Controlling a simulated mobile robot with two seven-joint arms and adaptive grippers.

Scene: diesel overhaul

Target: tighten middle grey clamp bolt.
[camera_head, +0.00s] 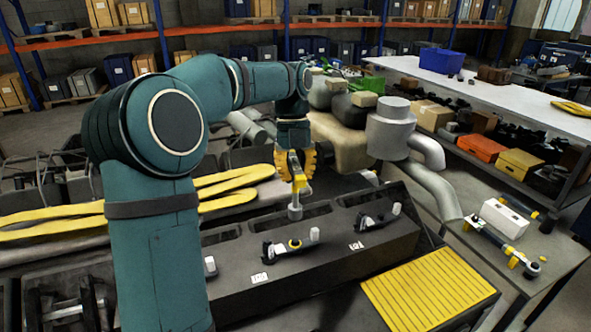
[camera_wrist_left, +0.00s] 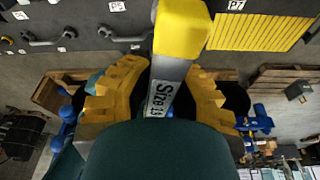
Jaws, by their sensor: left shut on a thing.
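My left gripper (camera_head: 297,168) has yellow toothed fingers and is shut on a grey and yellow tool marked "Size 13". The tool (camera_head: 297,190) hangs roughly upright, its grey lower end at the rear part of the dark engine block (camera_head: 330,262). In the left wrist view the tool (camera_wrist_left: 180,40) stands between the fingers (camera_wrist_left: 165,95). I cannot tell whether the tool touches a bolt. My right gripper is not in view.
A yellow ribbed plate (camera_head: 428,288) lies right of the block. Large grey pipes (camera_head: 430,180) rise behind. Yellow strips (camera_head: 235,180) lie behind my left arm.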

